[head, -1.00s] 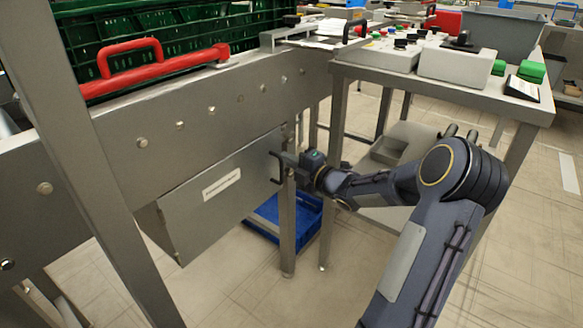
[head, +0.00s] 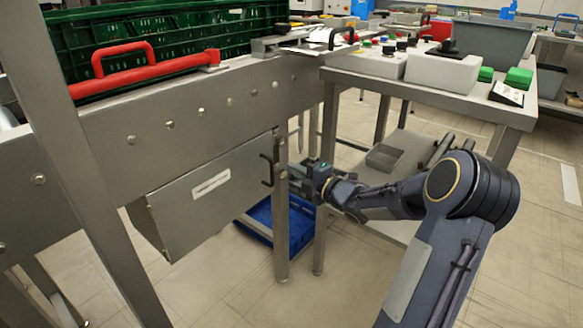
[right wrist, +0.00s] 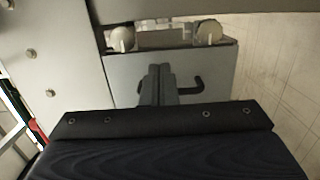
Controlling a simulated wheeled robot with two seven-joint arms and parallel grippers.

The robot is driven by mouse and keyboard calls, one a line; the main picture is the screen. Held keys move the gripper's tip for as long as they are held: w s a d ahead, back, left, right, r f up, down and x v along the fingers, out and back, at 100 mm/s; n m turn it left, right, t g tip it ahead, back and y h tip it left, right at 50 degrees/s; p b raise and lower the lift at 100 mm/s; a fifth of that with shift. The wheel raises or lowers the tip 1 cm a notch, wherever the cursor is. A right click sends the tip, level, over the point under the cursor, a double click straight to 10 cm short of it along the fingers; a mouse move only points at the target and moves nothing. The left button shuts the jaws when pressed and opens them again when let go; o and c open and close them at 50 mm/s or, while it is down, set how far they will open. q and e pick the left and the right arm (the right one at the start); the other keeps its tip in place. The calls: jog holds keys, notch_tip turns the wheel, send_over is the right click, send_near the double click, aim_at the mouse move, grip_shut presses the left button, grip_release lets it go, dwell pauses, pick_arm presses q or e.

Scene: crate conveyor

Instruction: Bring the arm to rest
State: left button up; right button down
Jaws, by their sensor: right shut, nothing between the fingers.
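My right arm comes in from the lower right in the head view, with its elbow bent. The right gripper (head: 290,170) is shut and empty, beside the front leg of the conveyor frame. Its shut fingers (right wrist: 158,85) also show in the right wrist view, in front of a grey panel with a dark hook-shaped handle (right wrist: 188,84). In the head view, that handle (head: 267,169) is on the grey box (head: 210,190) under the conveyor, just left of the gripper and apart from it. My left gripper is not in view.
The conveyor frame (head: 215,105) carries a green crate (head: 165,50) and a red-handled bar (head: 140,75). A steel table (head: 440,95) with control boxes stands at the right. A blue bin (head: 258,222) sits on the floor behind the leg. The floor in front is open.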

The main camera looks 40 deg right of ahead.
jog(key=s+d+p, duration=0.1)
jog(key=s+d, duration=0.1)
jog(key=s, duration=0.6)
jog(key=shift+p, duration=0.4)
jog(key=shift+a, duration=0.1)
